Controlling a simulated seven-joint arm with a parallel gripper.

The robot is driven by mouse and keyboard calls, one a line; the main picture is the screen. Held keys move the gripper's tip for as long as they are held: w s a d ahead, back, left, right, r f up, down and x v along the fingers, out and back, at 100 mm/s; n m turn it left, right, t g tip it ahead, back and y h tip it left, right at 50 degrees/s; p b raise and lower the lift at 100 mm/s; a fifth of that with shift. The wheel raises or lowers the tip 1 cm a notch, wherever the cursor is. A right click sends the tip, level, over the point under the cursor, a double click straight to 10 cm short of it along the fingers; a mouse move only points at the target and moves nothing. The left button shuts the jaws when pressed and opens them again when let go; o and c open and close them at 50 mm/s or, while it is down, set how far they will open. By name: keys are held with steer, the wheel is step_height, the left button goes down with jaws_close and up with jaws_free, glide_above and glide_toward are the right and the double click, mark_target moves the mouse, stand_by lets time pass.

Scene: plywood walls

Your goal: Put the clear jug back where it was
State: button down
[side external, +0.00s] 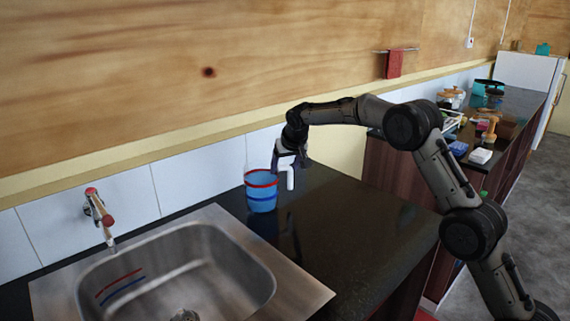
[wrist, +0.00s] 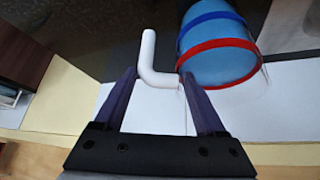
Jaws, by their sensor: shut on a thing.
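The jug (side external: 261,192) is a see-through blue tub with a red rim band, a blue band and a white handle (side external: 290,179). It is upright at the dark counter behind the sink; I cannot tell whether its base touches the counter or hangs just above. My gripper (side external: 287,160) comes down from above on the handle side, to the right of the body. In the wrist view my gripper (wrist: 158,76) has the white L-shaped handle (wrist: 148,58) between its fingers, shut on it. The jug's body (wrist: 215,50) is beside the right finger, partly cut off by the frame.
A steel sink (side external: 215,262) with a tap (side external: 98,212) lies at the front left of the jug. A tiled wall (side external: 200,178) runs close behind. The counter (side external: 355,215) to the right is clear. A farther counter holds several items, including a white box (side external: 480,156).

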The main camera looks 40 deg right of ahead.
steer(key=shift+w+r, duration=0.1)
steer(key=shift+r, duration=0.05)
jaws_free()
steer(key=shift+f, duration=0.25)
